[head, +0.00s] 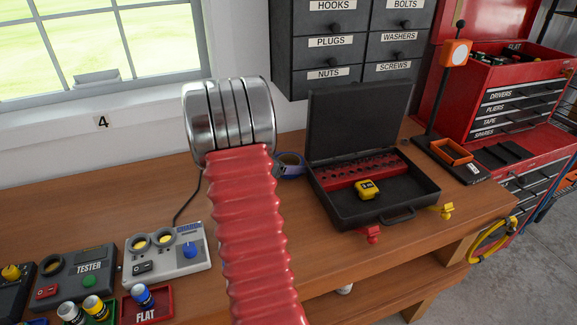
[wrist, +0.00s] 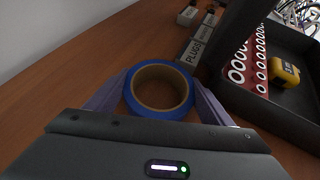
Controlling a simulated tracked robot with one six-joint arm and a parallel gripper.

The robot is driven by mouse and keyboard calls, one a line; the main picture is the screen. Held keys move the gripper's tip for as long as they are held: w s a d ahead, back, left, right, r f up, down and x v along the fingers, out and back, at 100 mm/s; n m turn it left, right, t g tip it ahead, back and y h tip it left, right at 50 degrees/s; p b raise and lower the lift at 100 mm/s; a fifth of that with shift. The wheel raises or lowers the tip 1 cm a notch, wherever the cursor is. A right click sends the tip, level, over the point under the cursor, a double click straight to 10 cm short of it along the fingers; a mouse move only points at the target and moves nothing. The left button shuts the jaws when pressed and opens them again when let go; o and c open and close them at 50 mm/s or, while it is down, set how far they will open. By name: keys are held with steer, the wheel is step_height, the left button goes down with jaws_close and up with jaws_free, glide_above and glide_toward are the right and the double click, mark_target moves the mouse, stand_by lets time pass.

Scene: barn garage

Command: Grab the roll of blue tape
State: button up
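The roll of blue tape (wrist: 160,113) has a brown cardboard core and lies flat on the wooden bench, between the two purple fingers of my gripper (wrist: 160,88) in the wrist view. The fingers are apart, one close along each side of the roll. I cannot tell whether they press on it or leave a small gap. In the head view the roll (head: 291,171) shows just left of the black case, partly hidden by my arm.
The open black case (head: 415,202) stands right of the roll, holding a red socket rack (head: 335,179) and a yellow item (head: 367,189). Labelled drawers (head: 352,50) hang behind. A tester (head: 75,275) and a grey box (head: 168,257) stand left. Bare bench lies left of the roll.

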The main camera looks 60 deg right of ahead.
steer(key=c, duration=0.4)
steer(key=shift+r, duration=0.55)
steer(key=w+a, duration=0.1)
steer(key=a, duration=0.3)
steer(key=w+a, duration=0.2)
steer(key=a, duration=0.2)
steer(key=w+a, duration=0.2)
steer(key=a, duration=0.2)
steer(key=shift+w+a+r, duration=0.1)
steer(key=shift+r, duration=0.3)
step_height(320, 180, up, 13)
steer(key=shift+r, duration=0.1)
